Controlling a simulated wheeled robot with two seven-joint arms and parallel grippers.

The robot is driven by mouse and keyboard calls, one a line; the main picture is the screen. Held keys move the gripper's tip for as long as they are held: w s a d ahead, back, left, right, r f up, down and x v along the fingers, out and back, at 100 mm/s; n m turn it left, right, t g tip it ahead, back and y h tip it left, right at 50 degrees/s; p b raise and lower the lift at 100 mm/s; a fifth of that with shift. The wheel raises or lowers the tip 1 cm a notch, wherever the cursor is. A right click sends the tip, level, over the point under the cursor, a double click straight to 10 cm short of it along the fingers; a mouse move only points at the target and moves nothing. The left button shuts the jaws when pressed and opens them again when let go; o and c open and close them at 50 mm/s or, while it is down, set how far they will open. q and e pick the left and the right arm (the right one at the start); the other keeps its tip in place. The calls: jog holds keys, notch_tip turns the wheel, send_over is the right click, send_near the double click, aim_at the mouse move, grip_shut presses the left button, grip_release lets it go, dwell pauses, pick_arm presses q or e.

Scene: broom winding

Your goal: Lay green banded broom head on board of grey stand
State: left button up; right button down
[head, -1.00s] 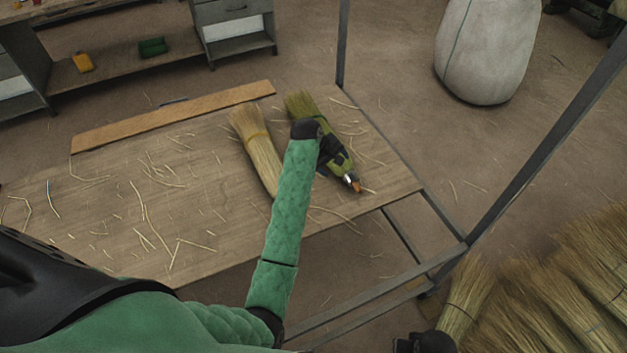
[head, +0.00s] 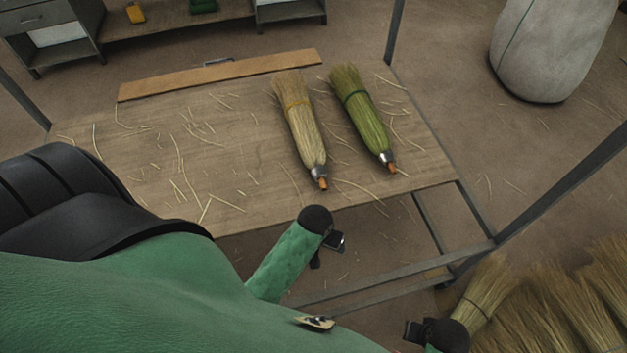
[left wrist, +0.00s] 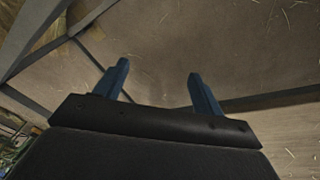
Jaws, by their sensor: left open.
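The green banded broom head (head: 364,118) lies on the wooden board (head: 235,150) of the grey stand, near its right end. It has green bristles, a dark green band and an orange tip pointing toward me. A straw-coloured broom head with a yellow band (head: 302,127) lies beside it on the left, apart from it. My left gripper (head: 328,252) is off the board's near edge, clear of both heads. In the left wrist view its two fingers (left wrist: 158,88) are apart with nothing between them. My right gripper (head: 414,332) shows only partly at the bottom; its jaws are unclear.
Loose straws litter the board. A wooden strip (head: 220,75) runs along its far edge. Grey posts and rails (head: 550,190) frame the right side. Bundles of bristles (head: 550,300) stand at lower right. A pale sack (head: 550,50) stands on the floor behind.

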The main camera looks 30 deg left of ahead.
pick_arm(q)
jog(key=s+d+m, duration=0.1)
jog(key=s+m, duration=0.2)
jog(key=s, duration=0.8)
jog(key=shift+d+f+g, duration=0.2)
jog(key=shift+d+g, duration=0.1)
